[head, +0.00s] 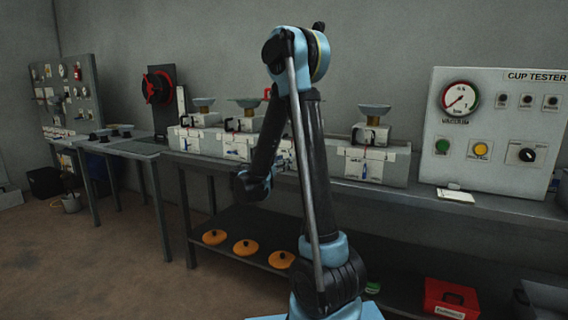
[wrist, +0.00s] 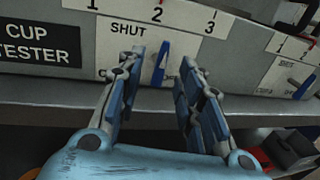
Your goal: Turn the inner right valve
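In the wrist view a blue valve handle (wrist: 160,63) stands nearly upright, slightly tilted, on a pale plate marked SHUT, below the number 2. My gripper (wrist: 163,60) is open, one finger on each side of this handle. I see a gap on both sides, with no clear contact. A second blue handle (wrist: 302,88) sits tilted on another plate at the right edge. In the head view, a box front with a valve plate (head: 369,166) shows right of my arm. My gripper is not discernible there, and my arm hides part of the bench.
A CUP TESTER label (wrist: 36,45) is left of the handle. In the head view a gauge panel (head: 490,185) stands at right. Orange discs (head: 246,247) lie on the lower shelf, with a red box (head: 451,298) at lower right.

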